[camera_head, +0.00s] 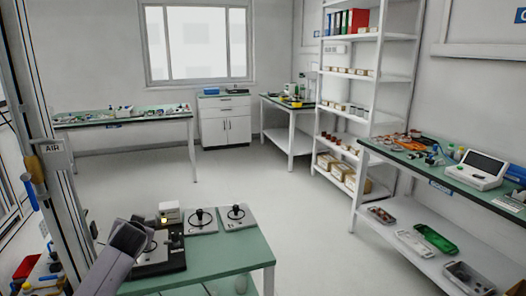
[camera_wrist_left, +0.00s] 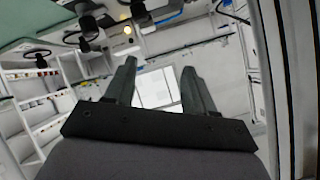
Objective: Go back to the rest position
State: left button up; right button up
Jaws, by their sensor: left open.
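My left gripper shows in the left wrist view (camera_wrist_left: 160,82). Its two dark fingers are apart, with nothing between them. In the head view my grey left arm comes in at the lower left, in front of the left part of the green-topped test table (camera_head: 225,262). The fingers cannot be made out clearly there. On this table stand a black test device (camera_head: 165,262) and two light plates with black upright handles, one in the middle (camera_head: 200,222) and one at the right (camera_head: 238,217). My right gripper is in neither view.
A small box (camera_head: 169,212) stands at the table's back. A metal post with an AIR label (camera_head: 52,147) rises at the left. A workbench with trays below (camera_head: 450,180) is at the right, shelves (camera_head: 365,75) behind it. The middle floor (camera_head: 270,195) is clear.

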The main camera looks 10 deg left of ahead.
pick_arm(q)
jog(key=w+d+r+m+t+h, duration=0.4)
jog(key=w+d+r+t+h, duration=0.1)
jog(key=d+r+t, duration=0.25)
jog(key=s+d+f+g+h, duration=0.2)
jog(key=s+d+f, duration=0.3)
jog(key=s+f, duration=0.4)
jog(key=s+d+f+g+h, duration=0.1)
jog(key=s+d+f+g, duration=0.1)
jog(key=s+d+f, duration=0.75)
jog(key=s+d+f+g, duration=0.1)
jog(key=s+f, duration=0.2)
jog(key=s, duration=0.3)
jog(key=s+d+f+g+h, duration=0.1)
jog(key=s+f, duration=0.2)
jog(key=s, duration=0.4)
jog(key=s+d+f+g, duration=0.1)
jog(key=s+f, duration=0.3)
jog(key=s, duration=0.2)
jog(key=shift+s, duration=0.15)
